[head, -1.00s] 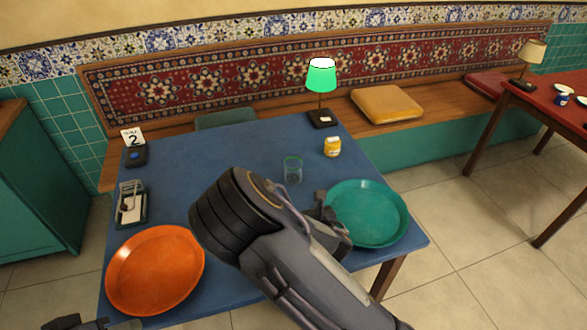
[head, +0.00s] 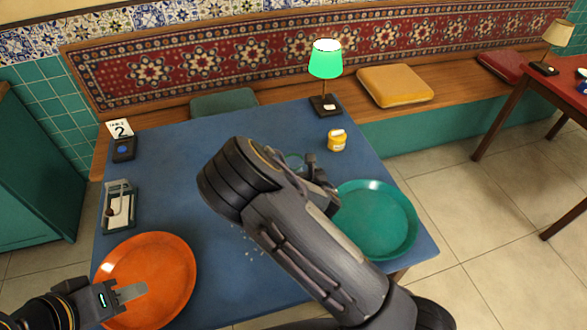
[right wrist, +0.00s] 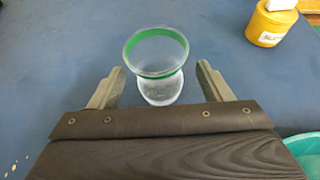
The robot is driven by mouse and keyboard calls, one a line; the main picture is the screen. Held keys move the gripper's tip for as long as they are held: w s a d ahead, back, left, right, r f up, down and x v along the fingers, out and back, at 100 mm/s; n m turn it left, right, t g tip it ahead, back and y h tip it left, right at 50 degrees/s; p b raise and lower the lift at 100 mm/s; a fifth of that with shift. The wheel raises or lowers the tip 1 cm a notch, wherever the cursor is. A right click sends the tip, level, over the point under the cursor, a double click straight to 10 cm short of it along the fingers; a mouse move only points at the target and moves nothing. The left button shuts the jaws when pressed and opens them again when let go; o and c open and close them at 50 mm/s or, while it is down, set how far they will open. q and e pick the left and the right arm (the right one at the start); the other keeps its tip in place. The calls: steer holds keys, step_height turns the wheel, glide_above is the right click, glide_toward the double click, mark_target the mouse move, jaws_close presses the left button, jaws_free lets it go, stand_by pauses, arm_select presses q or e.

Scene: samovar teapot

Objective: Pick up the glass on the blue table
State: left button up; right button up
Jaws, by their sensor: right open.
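The glass (right wrist: 158,68) is clear with a green band near its rim. It stands upright on the blue table (head: 180,165). In the right wrist view it sits between the two spread fingers of my right gripper (right wrist: 160,80), with a gap visible at each side. In the head view the glass (head: 295,160) is mostly hidden by my right arm and gripper (head: 316,178). My left gripper (head: 130,293) is over the orange tray at the lower left, apart from the glass; its jaw opening is unclear.
A yellow jar (head: 337,142) and a green lamp (head: 325,62) stand behind the glass. A teal tray (head: 375,240) lies right of it. The orange tray (head: 165,250), a bill holder (head: 119,208) and a number stand (head: 122,148) are left. White specks lie near the table's middle.

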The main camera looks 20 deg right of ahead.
mark_target(296, 171)
steer(key=shift+x, duration=1.55)
steer(key=shift+a, duration=0.1)
steer(key=shift+c, duration=0.4)
steer(key=shift+r, duration=0.1)
steer(key=c, duration=1)
